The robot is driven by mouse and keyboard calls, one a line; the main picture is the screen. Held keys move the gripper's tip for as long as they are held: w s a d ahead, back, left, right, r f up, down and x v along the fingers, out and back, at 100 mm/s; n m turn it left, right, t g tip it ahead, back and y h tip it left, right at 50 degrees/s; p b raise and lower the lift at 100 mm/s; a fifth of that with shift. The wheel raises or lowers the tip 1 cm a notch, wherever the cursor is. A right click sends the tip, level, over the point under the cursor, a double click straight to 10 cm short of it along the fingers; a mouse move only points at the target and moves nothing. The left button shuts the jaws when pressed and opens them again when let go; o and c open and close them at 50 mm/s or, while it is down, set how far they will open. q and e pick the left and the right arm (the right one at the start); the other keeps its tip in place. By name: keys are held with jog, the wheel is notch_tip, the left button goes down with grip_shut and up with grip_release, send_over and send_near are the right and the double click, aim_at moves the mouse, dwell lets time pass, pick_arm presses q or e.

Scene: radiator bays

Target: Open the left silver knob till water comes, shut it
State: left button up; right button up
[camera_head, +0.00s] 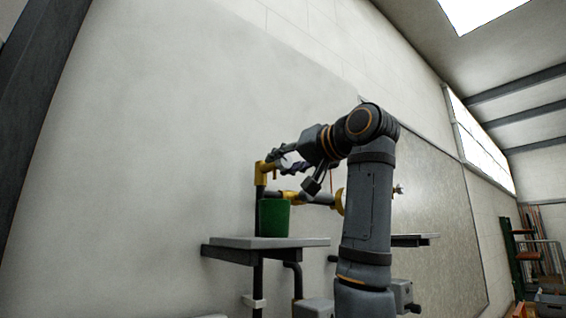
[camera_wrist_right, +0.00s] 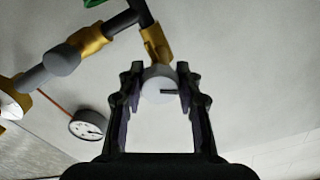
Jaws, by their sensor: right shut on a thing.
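The left silver knob (camera_wrist_right: 157,88) is a round pale disc with a dark mark, at the end of a brass fitting (camera_wrist_right: 157,44) in the right wrist view. My right gripper (camera_wrist_right: 160,76) has its fingers on both sides of the knob and is shut on it. In the head view my right gripper (camera_head: 284,161) is at the upper left end of the pipework, and its fingers partly hide the knob. A green cup (camera_head: 274,218) stands upright below the fitting. I see no water; the cup's inside is hidden. My left gripper is not in view.
The cup stands on a grey shelf (camera_head: 285,242) at the wall. A dark pipe with brass joints (camera_head: 294,197) runs right, behind my right arm. A round gauge (camera_wrist_right: 88,124) hangs beside the gripper. Another small fitting (camera_head: 398,189) shows right of my arm.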

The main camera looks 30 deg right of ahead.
jog(key=n, duration=0.4)
jog(key=shift+r+n, duration=0.15)
jog(key=shift+n, duration=0.25)
dwell(0.4)
jog(key=o, duration=1.1)
jog(key=shift+s, duration=0.1)
jog(key=shift+o, duration=0.2)
jog(key=s+d, duration=0.1)
jog(key=s, duration=1.1)
jog(key=shift+w, duration=0.1)
